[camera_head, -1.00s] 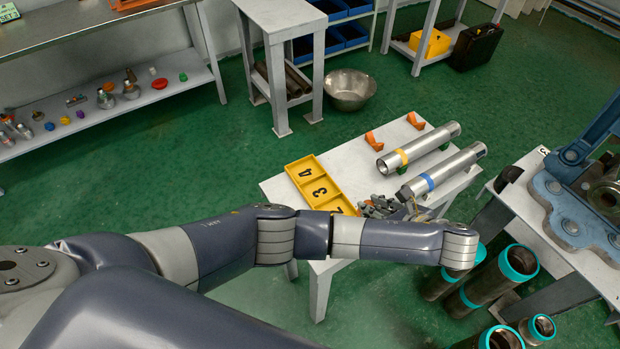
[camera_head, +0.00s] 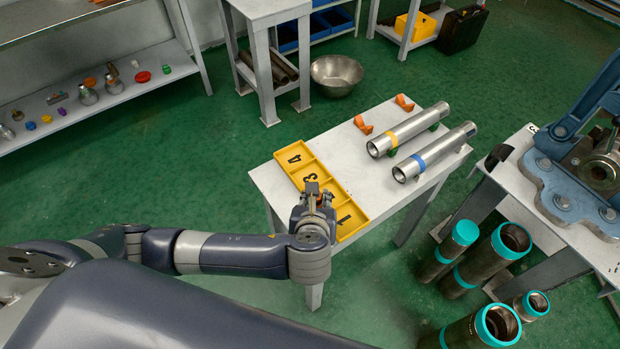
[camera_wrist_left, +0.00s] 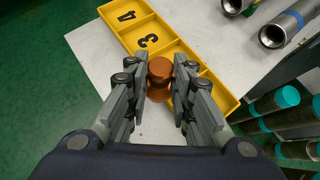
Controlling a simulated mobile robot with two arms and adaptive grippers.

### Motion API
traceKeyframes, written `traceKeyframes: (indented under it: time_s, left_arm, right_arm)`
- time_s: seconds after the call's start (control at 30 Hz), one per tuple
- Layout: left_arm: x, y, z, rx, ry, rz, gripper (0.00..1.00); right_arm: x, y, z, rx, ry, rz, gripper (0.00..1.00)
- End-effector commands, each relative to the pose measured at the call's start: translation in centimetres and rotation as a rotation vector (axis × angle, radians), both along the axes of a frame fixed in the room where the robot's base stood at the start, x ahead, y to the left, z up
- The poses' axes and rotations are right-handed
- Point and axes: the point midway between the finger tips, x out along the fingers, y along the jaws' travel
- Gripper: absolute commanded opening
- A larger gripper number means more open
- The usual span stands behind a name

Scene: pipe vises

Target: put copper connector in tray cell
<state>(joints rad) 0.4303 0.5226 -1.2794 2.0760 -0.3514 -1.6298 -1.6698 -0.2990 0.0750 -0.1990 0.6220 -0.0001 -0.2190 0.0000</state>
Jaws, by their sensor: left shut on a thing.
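My left gripper (camera_head: 315,198) is over the yellow tray (camera_head: 296,172) on the white table. In the left wrist view it (camera_wrist_left: 159,92) is shut on the copper connector (camera_wrist_left: 159,70), which sits between its fingers. The tray (camera_wrist_left: 150,38) has cells in a row; the numbers 4, 3 and 1 show in the head view. The cell between 3 and 1 is covered by the gripper and connector. I cannot tell how high the connector is above the tray. My right gripper is not in view.
Two steel pipes, one with a yellow band (camera_head: 408,131) and one with a blue band (camera_head: 434,152), lie right of the tray. Orange pieces (camera_head: 363,125) stand behind. A blue vise (camera_head: 570,165) stands on the right table. Dark pipes with teal ends (camera_head: 505,245) stand on the floor.

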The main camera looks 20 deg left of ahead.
Motion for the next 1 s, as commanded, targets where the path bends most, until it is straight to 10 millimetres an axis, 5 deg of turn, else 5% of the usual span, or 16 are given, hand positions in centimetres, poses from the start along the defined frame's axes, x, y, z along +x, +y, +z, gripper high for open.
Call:
traceKeyframes:
  time_s: [0.23, 0.4, 1.0]
  left_arm:
    - [-3.2, 1.0, 1.4, 0.001, -0.001, -0.152, 0.00]
    - [-3.1, 1.3, 2.0, 0.004, -0.005, -0.188, 0.00]
    - [10.4, 5.3, 0.8, 0.002, -0.003, -0.187, 0.00]
  right_arm:
    - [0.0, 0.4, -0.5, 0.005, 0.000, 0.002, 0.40]
    - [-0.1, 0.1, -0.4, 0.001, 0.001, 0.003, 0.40]
    - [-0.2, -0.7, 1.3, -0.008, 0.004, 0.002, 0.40]
